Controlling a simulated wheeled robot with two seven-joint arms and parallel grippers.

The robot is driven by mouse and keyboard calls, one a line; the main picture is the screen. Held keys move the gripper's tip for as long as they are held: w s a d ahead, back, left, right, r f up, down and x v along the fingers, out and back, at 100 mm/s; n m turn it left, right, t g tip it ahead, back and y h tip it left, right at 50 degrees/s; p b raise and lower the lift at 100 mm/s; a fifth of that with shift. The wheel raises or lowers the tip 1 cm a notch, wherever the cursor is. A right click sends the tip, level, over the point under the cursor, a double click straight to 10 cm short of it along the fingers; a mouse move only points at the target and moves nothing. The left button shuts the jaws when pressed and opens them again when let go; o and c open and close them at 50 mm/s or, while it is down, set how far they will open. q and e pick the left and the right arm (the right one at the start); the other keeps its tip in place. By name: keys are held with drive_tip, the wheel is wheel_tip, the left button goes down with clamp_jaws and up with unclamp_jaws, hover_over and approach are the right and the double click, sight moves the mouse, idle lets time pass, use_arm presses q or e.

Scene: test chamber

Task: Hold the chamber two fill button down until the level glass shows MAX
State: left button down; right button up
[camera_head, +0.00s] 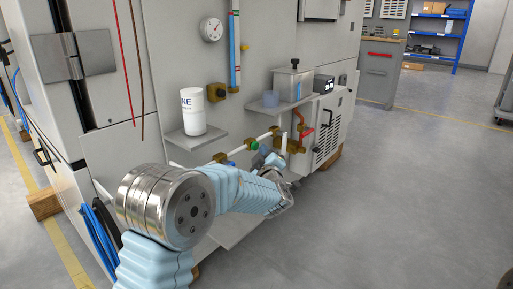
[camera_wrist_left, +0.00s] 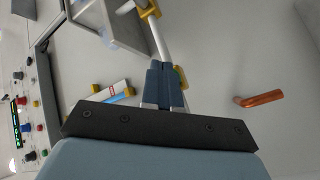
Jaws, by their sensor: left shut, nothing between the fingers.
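My left gripper (camera_head: 268,159) is low in front of the machine, by the white pipe (camera_head: 205,166) and a green-capped fitting (camera_head: 253,144). In the left wrist view its two blue-grey fingers (camera_wrist_left: 163,80) are together and empty, in front of a pipe. A vertical level glass (camera_head: 235,50) with blue in it and a red mark near its top is on the cabinet. A tube with a red band (camera_wrist_left: 113,92) shows in the left wrist view. I cannot tell which control is the chamber two fill button, nor read any MAX mark. My right gripper is out of view.
A shelf (camera_head: 195,138) bears a white canister (camera_head: 193,111). A dial gauge (camera_head: 211,29) is above. A red-handled valve (camera_head: 303,131) stands right of the gripper. The left wrist view shows a control panel (camera_wrist_left: 22,120) and a copper pipe (camera_wrist_left: 258,99). Floor at right is clear.

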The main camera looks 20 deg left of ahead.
use_arm(q)
drive_tip(key=shift+s+d, duration=0.1)
drive_tip(key=shift+d, duration=0.1)
drive_tip(key=d, duration=0.1)
drive_tip(key=s+d, duration=0.1)
drive_tip(key=d, duration=0.2)
drive_tip(key=shift+s+d, duration=0.35)
drive_tip(key=shift+d, duration=0.05)
idle(0.4)
drive_tip(key=s+d+f+m+g+h+p, duration=0.1)
drive_tip(key=s+f+m+g+h+p, duration=0.3)
drive_tip(key=f, duration=0.9)
drive_tip(key=s+d+f+m+g+h+p, duration=0.1)
drive_tip(key=s+f+m+g+h+p, duration=0.3)
drive_tip(key=f, duration=0.8)
drive_tip(key=s+d+f+m+g+h+p, duration=0.1)
drive_tip(key=s+f+g, duration=0.1)
drive_tip(key=s, duration=0.7)
drive_tip(key=s+d+f+m+g+h+p, duration=0.1)
drive_tip(key=s+d+f+m+g, duration=0.1)
drive_tip(key=s, duration=0.8)
drive_tip(key=s+d+f+m+g+h+p, duration=0.1)
drive_tip(key=s+f+g, duration=0.3)
drive_tip(key=s, duration=0.6)
wheel_tip(320, 180, down, 2)
drive_tip(key=shift+d+f+m+h+p, duration=0.1)
drive_tip(key=shift+d+m+h+p, duration=0.2)
drive_tip(key=shift+d+m+h, duration=0.1)
